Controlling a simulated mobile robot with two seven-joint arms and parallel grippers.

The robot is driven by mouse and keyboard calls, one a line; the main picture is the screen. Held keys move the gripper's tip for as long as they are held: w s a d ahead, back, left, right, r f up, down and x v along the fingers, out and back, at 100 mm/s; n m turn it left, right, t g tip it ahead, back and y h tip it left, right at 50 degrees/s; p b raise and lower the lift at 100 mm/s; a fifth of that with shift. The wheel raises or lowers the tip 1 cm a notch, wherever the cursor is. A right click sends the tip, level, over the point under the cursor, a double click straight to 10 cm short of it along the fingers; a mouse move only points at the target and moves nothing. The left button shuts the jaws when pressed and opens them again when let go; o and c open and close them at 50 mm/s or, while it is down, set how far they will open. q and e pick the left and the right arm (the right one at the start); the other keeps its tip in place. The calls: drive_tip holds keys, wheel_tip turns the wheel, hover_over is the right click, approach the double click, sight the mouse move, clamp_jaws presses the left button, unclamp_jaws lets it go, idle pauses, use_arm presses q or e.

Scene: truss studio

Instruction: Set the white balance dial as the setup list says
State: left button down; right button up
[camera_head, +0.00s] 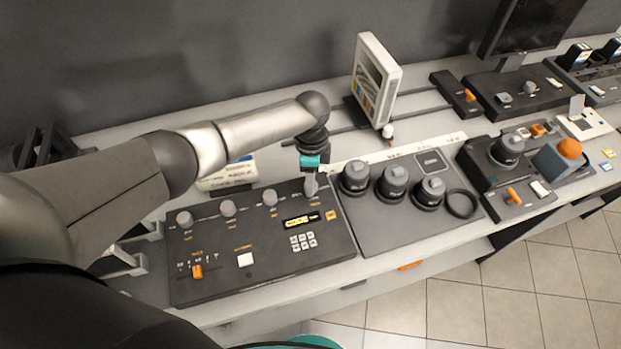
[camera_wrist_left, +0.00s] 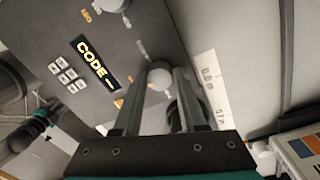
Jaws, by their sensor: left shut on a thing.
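A dark control panel (camera_head: 215,265) lies on the bench, with a row of grey dials along its back. Three of them, such as the left one (camera_head: 184,219), stand free. My left gripper (camera_head: 312,188) points down over the right end of this row. A white card with printed lines (camera_head: 228,179) stands behind the panel, partly hidden by my arm. Its text is too small to read.
To the right, a board (camera_head: 400,230) holds several dark lens-like cylinders.

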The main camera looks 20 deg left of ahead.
idle(0.3)
use_arm(q)
drive_tip(key=shift+c, duration=2.3)
unclamp_jaws()
wheel_tip(320, 180, up, 15)
drive_tip(key=shift+w+r+p, duration=0.15)
drive_tip(key=shift+w+p, duration=0.25)
drive_tip(key=shift+p, duration=0.05)
